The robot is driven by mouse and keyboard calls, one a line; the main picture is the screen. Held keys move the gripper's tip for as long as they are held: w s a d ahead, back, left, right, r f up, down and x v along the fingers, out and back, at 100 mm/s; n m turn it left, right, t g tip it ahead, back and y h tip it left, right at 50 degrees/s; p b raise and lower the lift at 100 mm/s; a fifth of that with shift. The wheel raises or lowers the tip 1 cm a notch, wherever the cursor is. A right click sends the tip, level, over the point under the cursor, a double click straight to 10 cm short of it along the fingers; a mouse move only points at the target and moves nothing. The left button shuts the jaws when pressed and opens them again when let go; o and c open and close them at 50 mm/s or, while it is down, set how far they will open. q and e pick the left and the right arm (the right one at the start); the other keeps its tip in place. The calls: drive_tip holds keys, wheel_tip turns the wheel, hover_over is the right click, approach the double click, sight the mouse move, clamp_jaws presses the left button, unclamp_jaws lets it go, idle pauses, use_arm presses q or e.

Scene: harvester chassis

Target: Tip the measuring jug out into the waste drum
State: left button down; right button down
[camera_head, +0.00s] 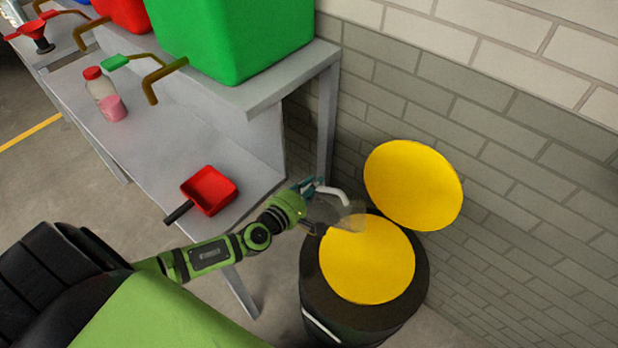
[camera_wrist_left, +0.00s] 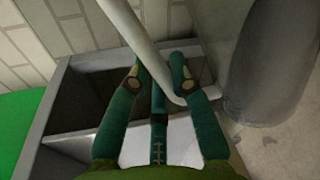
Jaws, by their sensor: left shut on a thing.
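My left gripper (camera_head: 313,189) is shut on the pale handle of the measuring jug (camera_head: 346,216). The handle also shows between the fingers of my left gripper (camera_wrist_left: 160,85) in the left wrist view, with a grey rounded form, seemingly the jug's body, at the right. The waste drum (camera_head: 318,285) is black, with a yellow disc on top and another yellow disc raised behind it. I cannot tell whether the jug holds anything. My right gripper is not in view.
A brick wall (camera_head: 480,80) is close behind the drum.

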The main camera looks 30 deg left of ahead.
sight(346, 199)
use_arm(q)
drive_tip(key=shift+d+m+y+p, duration=0.3)
drive_tip(key=shift+d+m+p, duration=0.35)
drive_tip(key=shift+p, duration=0.2)
drive_tip(key=shift+d+f+m+y+p, duration=0.15)
drive_tip(key=shift+d+f+m+p, duration=0.2)
drive_tip(key=shift+d, duration=0.2)
drive_tip(key=shift+d+f+m+y+p, duration=0.15)
drive_tip(key=shift+d+f+m+p, duration=0.05)
drive_tip(key=shift+d+m+p, duration=0.25)
drive_tip(key=shift+d, duration=0.3)
drive_tip(key=d+m+p, duration=0.1)
drive_tip(key=p, duration=0.1)
drive_tip(key=d+r+m+p, duration=0.1)
drive_tip(key=p, duration=0.1)
drive_tip(key=shift+d+r, duration=0.25)
drive_tip(key=shift+d, duration=0.1)
drive_tip(key=shift+s+d+r+m+y+p, duration=0.1)
drive_tip(key=shift+d+r+m+y+p, duration=0.15)
drive_tip(key=shift+d+p, duration=0.15)
drive_tip(key=shift+d+r+m+y+p, duration=0.1)
drive_tip(key=shift+d+m+y+p, duration=0.15)
drive_tip(key=shift+d+p, duration=0.15)
drive_tip(key=shift+d+r+m+p, duration=0.25)
drive_tip(key=shift+d+m+p, duration=0.1)
drive_tip(key=shift+d+p, duration=0.25)
drive_tip(key=shift+d, duration=0.1)
